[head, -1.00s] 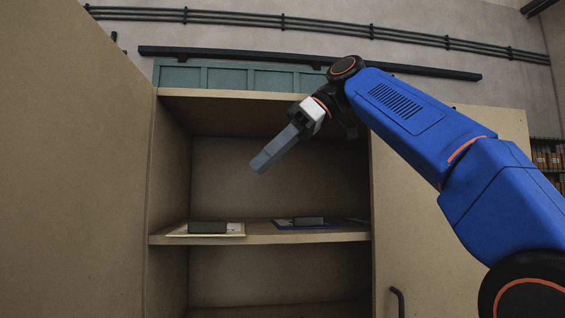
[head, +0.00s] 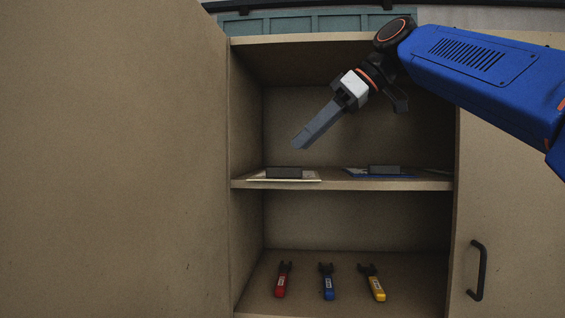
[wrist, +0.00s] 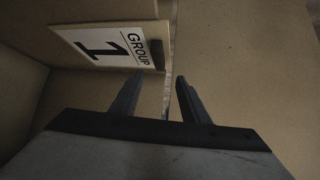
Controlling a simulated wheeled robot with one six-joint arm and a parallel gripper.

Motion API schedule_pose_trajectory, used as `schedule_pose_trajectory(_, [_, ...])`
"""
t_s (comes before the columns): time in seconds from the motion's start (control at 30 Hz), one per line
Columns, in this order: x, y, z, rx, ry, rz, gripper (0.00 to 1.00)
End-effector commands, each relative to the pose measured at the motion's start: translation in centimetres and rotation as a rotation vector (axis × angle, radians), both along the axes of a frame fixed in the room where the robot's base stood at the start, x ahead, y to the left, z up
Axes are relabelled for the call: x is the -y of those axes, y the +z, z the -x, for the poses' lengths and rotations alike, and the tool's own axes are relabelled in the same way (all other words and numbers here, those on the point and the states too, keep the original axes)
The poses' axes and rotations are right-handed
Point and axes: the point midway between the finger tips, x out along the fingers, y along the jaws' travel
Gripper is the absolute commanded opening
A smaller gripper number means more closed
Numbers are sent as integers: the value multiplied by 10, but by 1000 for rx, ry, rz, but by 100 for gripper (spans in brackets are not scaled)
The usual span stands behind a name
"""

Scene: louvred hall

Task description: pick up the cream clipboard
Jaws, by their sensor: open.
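The cream clipboard (head: 256,177) lies flat on the left of the cabinet's upper shelf, its dark clip toward the front. In the wrist view a white sheet with "GROUP 1" and a dark clip, apparently the same clipboard (wrist: 88,44), lies ahead and left of the jaws. My gripper (head: 301,144) points down and left above the shelf in the head view, apart from the clipboard. In the wrist view my gripper (wrist: 160,76) is open with nothing between its fingers.
A blue clipboard (head: 382,174) lies to the right on the same shelf (head: 340,186). Red (head: 282,281), blue (head: 327,283) and yellow (head: 374,284) tools lie on the lower level. A cabinet door (head: 120,150) stands open at left; another with a handle (head: 478,270) is at right.

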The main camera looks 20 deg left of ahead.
Motion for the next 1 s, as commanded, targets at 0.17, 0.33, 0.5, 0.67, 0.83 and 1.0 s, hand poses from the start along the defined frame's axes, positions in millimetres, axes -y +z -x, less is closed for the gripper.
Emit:
schedule_pose_trajectory(0.17, [-21,-20,2,-1,3,0,42])
schedule_pose_trajectory(0.33, [-40,-37,2,-1,1,0,42])
schedule_pose_trajectory(0.5, [-53,-49,3,-1,1,0,42])
schedule_pose_trajectory(0.67, [-59,-55,2,-1,-1,-1,42])
schedule_pose_trajectory(0.83, [-60,-56,2,0,-1,-1,42])
schedule_pose_trajectory(1.0, [-60,-56,2,0,-1,-1,39])
